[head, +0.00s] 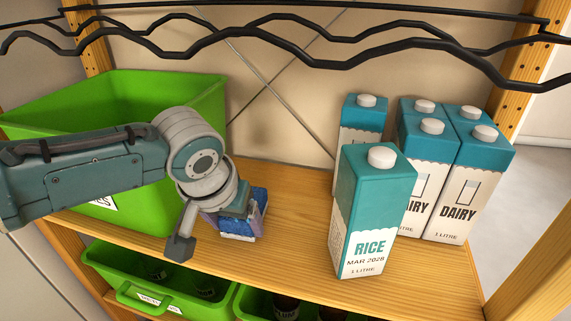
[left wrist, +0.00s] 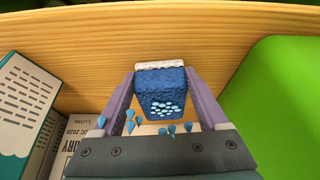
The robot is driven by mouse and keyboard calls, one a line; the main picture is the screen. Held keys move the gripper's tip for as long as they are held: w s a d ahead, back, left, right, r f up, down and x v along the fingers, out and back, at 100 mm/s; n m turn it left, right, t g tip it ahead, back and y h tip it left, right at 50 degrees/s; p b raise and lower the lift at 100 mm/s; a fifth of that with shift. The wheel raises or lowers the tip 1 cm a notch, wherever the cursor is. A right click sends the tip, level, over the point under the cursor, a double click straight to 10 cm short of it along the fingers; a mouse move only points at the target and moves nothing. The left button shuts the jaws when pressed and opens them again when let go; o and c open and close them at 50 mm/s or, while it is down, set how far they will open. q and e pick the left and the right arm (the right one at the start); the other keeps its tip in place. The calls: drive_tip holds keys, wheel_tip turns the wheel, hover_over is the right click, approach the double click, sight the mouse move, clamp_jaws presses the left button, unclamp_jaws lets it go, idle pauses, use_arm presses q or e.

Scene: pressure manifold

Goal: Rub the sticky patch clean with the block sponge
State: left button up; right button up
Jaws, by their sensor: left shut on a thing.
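The block sponge is blue with a pale layer along one side. It shows in the head view (head: 247,226) just above or on the wooden shelf (head: 290,262), and in the left wrist view (left wrist: 160,78). I cannot tell whether it touches the shelf. My left gripper (left wrist: 161,92) is shut on the sponge, with one finger on each side. In the head view the left gripper (head: 236,212) is beside the green crate, partly hidden by its own wrist. I see no sticky patch; my arm and the sponge cover part of the shelf. My right gripper is not in view.
A green crate (head: 160,88) stands left on the shelf. A rice carton (head: 370,215) stands at the right, with dairy cartons (head: 463,190) and another carton (head: 360,117) behind. Black wavy bars (head: 330,63) cross above. Green bins (head: 180,297) sit below.

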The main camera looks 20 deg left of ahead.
sight(259, 244)
use_arm(q)
drive_tip(key=shift+w+d+f, duration=0.1)
drive_tip(key=shift+d, duration=1.6)
drive_tip(key=shift+w+d, duration=0.1)
drive_tip(key=shift+d, duration=2.3)
drive_tip(key=shift+w+d+b, duration=0.15)
drive_tip(key=shift+d+b, duration=0.45)
drive_tip(key=shift+d, duration=1)
drive_tip(key=shift+r, duration=0.2)
drive_tip(key=shift+a+p, duration=0.9)
drive_tip(key=shift+a, duration=0.2)
drive_tip(key=shift+s+a+f+p, duration=0.1)
drive_tip(key=shift+a+p, duration=0.3)
drive_tip(key=shift+a, duration=0.8)
drive_tip(key=shift+s+a+f+p, duration=0.1)
drive_tip(key=shift+a+p, duration=0.3)
drive_tip(key=shift+a, duration=1.15)
drive_tip(key=shift+s+a+r+p, duration=0.1)
drive_tip(key=shift+a+p, duration=0.4)
drive_tip(key=shift+a, duration=0.7)
drive_tip(key=shift+s+a+f, duration=0.1)
drive_tip(key=shift+a+f, duration=0.1)
drive_tip(key=shift+a, duration=1.5)
